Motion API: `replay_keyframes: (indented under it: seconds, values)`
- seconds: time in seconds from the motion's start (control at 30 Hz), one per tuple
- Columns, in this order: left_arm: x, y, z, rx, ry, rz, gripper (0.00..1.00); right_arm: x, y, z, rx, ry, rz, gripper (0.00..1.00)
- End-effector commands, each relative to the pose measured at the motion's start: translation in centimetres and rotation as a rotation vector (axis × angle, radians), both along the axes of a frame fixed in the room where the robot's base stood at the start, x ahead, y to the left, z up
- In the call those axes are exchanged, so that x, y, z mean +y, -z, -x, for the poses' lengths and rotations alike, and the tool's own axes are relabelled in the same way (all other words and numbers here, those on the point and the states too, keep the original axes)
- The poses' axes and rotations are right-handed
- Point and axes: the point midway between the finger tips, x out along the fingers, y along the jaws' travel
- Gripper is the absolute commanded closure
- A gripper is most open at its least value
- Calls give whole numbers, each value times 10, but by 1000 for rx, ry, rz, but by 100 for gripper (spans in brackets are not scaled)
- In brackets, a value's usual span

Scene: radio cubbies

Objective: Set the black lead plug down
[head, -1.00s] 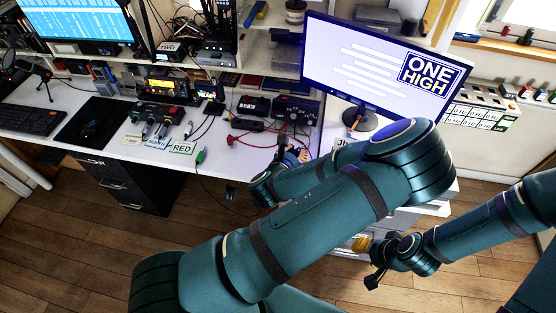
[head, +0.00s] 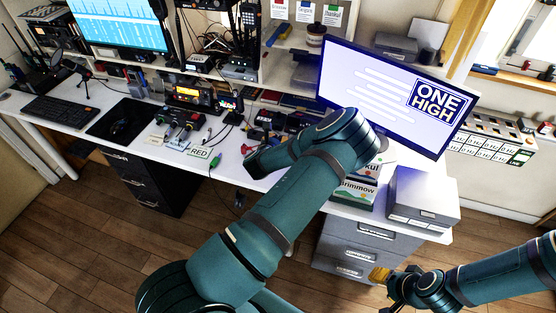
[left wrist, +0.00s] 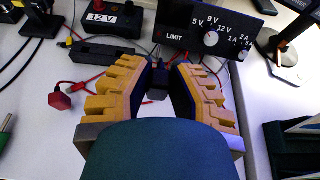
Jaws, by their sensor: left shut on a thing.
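In the left wrist view my left gripper (left wrist: 160,66) is shut on a small black plug (left wrist: 158,80) between its yellow-ridged fingers. The plug is partly hidden by the fingers, and I cannot tell whether it touches the white desk (left wrist: 35,60). Thin leads run behind it below the black supply box (left wrist: 225,25) with dials. In the head view my left forearm reaches over the desk edge and hides the left gripper. My right gripper (head: 385,284) is low at the right, beside the grey drawers; whether it is open is unclear.
A red plug (left wrist: 62,97) lies left of my left gripper, with a black 12V box (left wrist: 100,20) behind. A green plug (head: 215,158) lies by the RED card (head: 199,152). The monitor (head: 395,95) and a grey box (head: 423,196) stand right of my left arm.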

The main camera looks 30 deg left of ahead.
Motion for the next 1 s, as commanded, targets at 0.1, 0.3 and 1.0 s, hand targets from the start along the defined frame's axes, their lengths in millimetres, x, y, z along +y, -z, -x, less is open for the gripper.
replay_keyframes:
  seconds: [0.1, 0.3, 1.0]
  values:
    - [0, 25, 1, 3, 1, 1, 100, 0, 4, 1, 3, -1, 0, 53]
    - [-1, 49, 0, 0, 1, 1, 100, 0, 6, 2, 5, -3, -1, 53]
    - [-1, 88, 0, -1, 1, 0, 100, 1, 14, 5, 11, -7, -2, 53]
